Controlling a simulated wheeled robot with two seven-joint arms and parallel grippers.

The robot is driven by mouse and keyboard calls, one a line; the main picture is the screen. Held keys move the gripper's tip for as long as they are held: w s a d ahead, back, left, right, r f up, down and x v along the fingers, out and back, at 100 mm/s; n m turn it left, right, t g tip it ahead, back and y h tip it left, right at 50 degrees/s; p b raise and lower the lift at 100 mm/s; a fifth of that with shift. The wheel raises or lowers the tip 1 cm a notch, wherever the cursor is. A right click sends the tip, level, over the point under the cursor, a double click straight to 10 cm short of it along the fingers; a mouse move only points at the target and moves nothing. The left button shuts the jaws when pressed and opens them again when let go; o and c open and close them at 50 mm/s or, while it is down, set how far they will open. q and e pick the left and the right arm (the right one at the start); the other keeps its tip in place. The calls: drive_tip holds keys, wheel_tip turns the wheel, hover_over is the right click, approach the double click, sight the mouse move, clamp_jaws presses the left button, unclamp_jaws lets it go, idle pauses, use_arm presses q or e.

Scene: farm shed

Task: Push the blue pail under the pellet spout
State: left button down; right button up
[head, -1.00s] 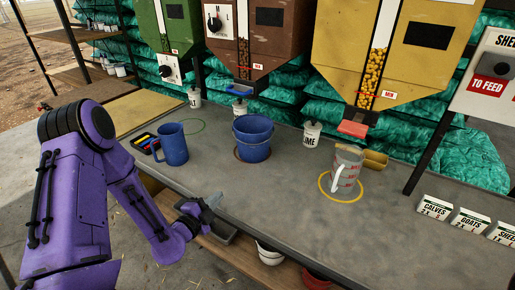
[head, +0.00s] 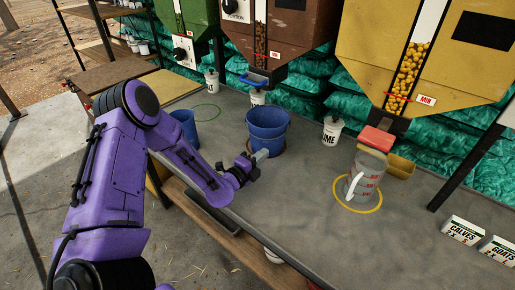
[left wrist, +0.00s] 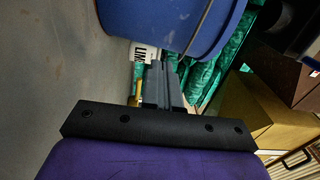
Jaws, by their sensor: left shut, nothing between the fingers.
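The blue pail (head: 267,130) stands upright on the grey counter, on a reddish-brown ring (head: 281,151). Behind it, above the counter, is the spout with a blue slide (head: 254,82) under the brown hopper of pellets (head: 262,38). My left gripper (head: 258,157) is shut and empty, low at the near side of the pail. In the left wrist view the pail (left wrist: 170,22) fills the top, just beyond the shut fingers (left wrist: 160,84); I cannot tell whether they touch it. My right gripper is not in view.
A blue jug (head: 184,128) stands left, partly behind my arm. A white LIME tub (head: 331,131) is right of the pail. A clear measuring jug (head: 366,176) stands on a yellow ring (head: 341,199), near a yellow scoop (head: 401,167). The front middle counter (head: 290,210) is clear.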

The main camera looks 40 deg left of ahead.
sight(261, 142)
use_arm(q)
drive_tip(key=shift+w+a, duration=1.15)
drive_tip(key=shift+a, duration=0.1)
drive_tip(key=shift+w+a+f+b, duration=0.1)
drive_tip(key=shift+w+a+b, duration=0.35)
drive_tip(key=shift+w+a, duration=0.3)
drive_tip(key=shift+w, duration=0.15)
